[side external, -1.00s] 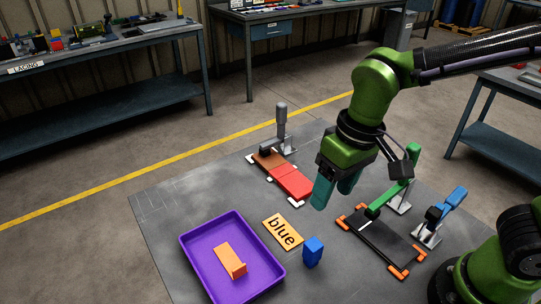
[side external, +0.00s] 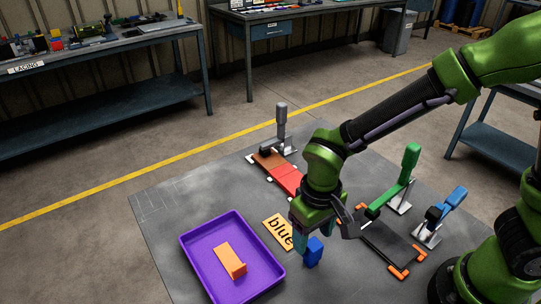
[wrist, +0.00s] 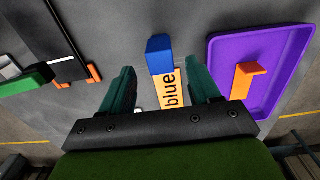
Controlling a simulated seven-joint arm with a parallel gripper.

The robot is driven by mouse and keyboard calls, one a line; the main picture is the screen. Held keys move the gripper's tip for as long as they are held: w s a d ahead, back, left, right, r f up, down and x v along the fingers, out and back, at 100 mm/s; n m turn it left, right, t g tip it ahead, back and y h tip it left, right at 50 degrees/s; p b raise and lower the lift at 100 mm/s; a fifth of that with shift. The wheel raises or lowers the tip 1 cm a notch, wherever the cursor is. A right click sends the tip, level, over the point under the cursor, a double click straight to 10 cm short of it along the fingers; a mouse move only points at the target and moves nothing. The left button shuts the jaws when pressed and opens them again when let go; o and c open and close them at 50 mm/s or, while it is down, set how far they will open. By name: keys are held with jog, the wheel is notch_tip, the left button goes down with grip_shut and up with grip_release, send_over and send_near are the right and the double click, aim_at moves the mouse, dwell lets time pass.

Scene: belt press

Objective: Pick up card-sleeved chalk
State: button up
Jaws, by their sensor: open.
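No thing here plainly reads as chalk; the small blue block (side external: 314,252) standing upright on the grey table may be the card-sleeved one, but I cannot tell. My gripper (side external: 305,245) is low beside it, with a teal finger partly overlapping it in the side view. In the wrist view, the blue block (wrist: 159,48) lies ahead of and between the spread fingers of my gripper (wrist: 163,80). The gripper is open and holds nothing. An orange card reading "blue" (side external: 276,231) lies flat by the block, partly hidden by my gripper.
A purple tray (side external: 194,257) holding an orange angled piece (side external: 229,257) is left of the block. A black plate with orange corners (side external: 388,238) and green (side external: 405,178) and blue (side external: 452,200) levers is right. A red-and-brown strip (side external: 284,178) with a grey lever (side external: 281,125) is behind.

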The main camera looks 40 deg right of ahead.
aim_at(314, 244)
jog(key=f, duration=0.4)
jog(key=shift+s+f, duration=0.2)
jog(key=shift+s, duration=0.2)
jog(key=shift+a+f, duration=0.1)
jog(key=shift+f, duration=0.4)
jog(key=c, duration=1)
notch_tip(314, 244, up, 10)
jog(key=shift+r, duration=0.1)
jog(key=shift+c, duration=0.3)
